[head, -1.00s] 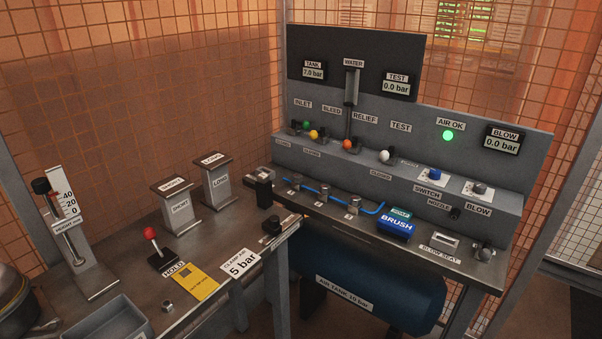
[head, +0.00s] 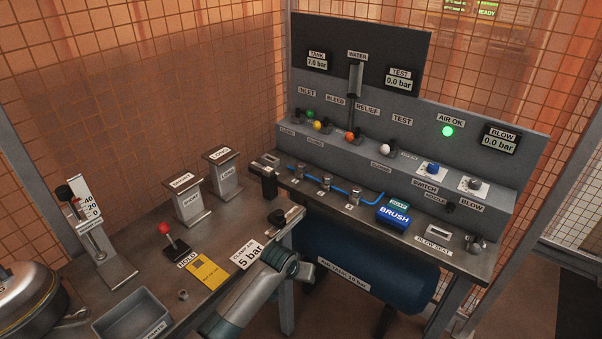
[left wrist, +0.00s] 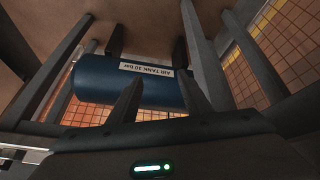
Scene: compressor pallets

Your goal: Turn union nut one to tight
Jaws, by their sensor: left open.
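The blue pipe (head: 340,190) runs along the bench below the valve panel, with several small metal fittings on it. One fitting (head: 300,170) is at its left end, another (head: 326,183) in the middle and a third (head: 354,196) to the right. Their number tags are too small to read, so I cannot tell which nut is one or how tight it is. My left gripper (left wrist: 160,78) is open and empty in the left wrist view, facing the blue air tank (left wrist: 120,88). My right gripper is not seen.
The air tank also hangs under the bench in the head view (head: 375,275). A brush block (head: 394,214) and blow seat (head: 436,238) stand right of the fittings. A red-knobbed lever (head: 168,235), grey tray (head: 130,315) and yellow card (head: 208,272) are on the left bench.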

